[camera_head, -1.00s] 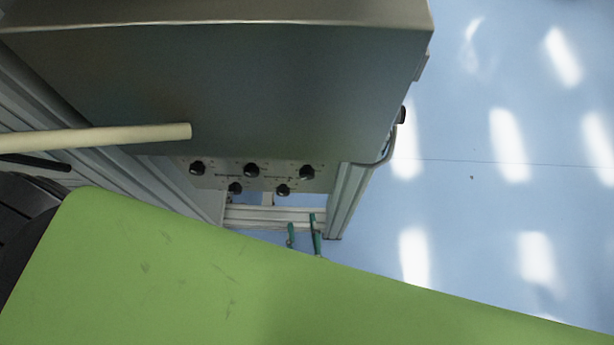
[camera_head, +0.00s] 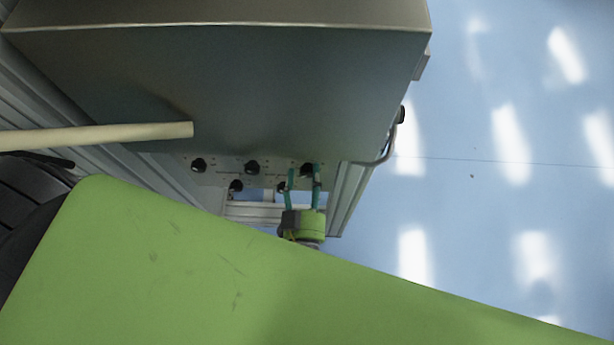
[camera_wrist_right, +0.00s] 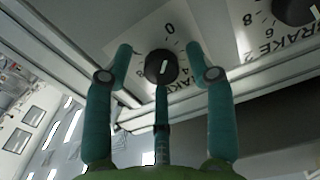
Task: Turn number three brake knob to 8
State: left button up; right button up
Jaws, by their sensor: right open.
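A black round brake knob (camera_wrist_right: 161,67) with a white mark sits on a pale panel in the right wrist view. A 0 is printed above it and an 8 at its lower left; its label is partly hidden. The mark runs nearly upright; which end points cannot be told. My right gripper (camera_wrist_right: 159,50) is open, its teal fingers on either side of the knob, with a middle finger in front below it. In the head view this gripper (camera_head: 304,170) reaches up to the right-hand knobs (camera_head: 307,170). My left gripper is not in view.
A knob labelled BRAKE 2 (camera_wrist_right: 295,10) is at the upper right of the wrist view. The head view shows several more knobs (camera_head: 252,167) under a large metal housing (camera_head: 230,85). A pale roller (camera_head: 100,136) sticks out at the left. Blue floor (camera_head: 470,240) lies open at the right.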

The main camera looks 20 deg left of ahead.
grip_shut()
jog(key=shift+s+f+m, duration=0.1)
jog(key=shift+m, duration=0.2)
